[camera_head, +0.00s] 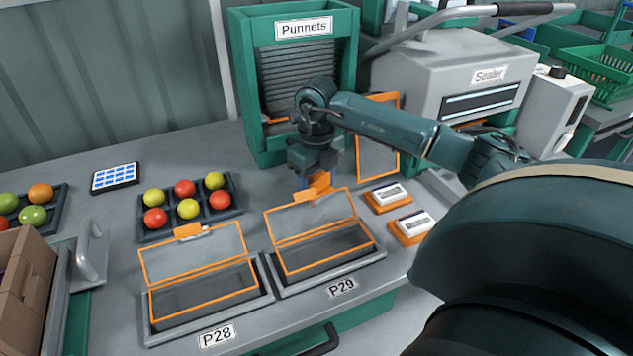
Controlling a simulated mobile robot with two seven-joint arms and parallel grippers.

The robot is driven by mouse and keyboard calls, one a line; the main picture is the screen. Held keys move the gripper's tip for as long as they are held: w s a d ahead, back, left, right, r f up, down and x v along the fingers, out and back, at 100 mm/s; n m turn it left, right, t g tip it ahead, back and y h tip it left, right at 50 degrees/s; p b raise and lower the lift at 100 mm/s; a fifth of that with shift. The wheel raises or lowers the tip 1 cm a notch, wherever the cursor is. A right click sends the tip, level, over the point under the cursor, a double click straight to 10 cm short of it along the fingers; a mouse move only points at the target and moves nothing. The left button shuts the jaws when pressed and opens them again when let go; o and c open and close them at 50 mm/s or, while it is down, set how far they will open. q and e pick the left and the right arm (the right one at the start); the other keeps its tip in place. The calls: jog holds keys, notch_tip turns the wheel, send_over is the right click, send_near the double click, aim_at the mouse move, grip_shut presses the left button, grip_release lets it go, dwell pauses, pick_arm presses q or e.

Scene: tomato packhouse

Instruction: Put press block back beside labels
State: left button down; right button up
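The label sheet (115,177), a dark board with rows of blue labels, lies at the back left of the bench. My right gripper (313,178) points down just behind the open clear lid (312,212) of punnet P29. A small orange and blue piece (319,182) shows right at its fingertips, against the lid's top edge. I cannot tell whether this is the press block, or whether the fingers are closed on it. No other thing can be surely named as the press block. My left gripper is not in view.
Punnet P28 (150,330) stands open left of P29. A tomato tray (160,236) sits behind it, and two white-topped orange blocks (388,197) (411,226) lie to the right. The green Punnets dispenser (243,80) rises behind. Bench around the label sheet is clear.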

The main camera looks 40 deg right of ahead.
jog(key=shift+f, duration=0.45)
jog(key=o, duration=0.9)
jog(key=c, duration=0.3)
jog(key=shift+r, duration=0.2)
jog(key=shift+r+p, duration=2.5)
jog(key=shift+r, duration=0.85)
jog(key=shift+r, duration=0.15)
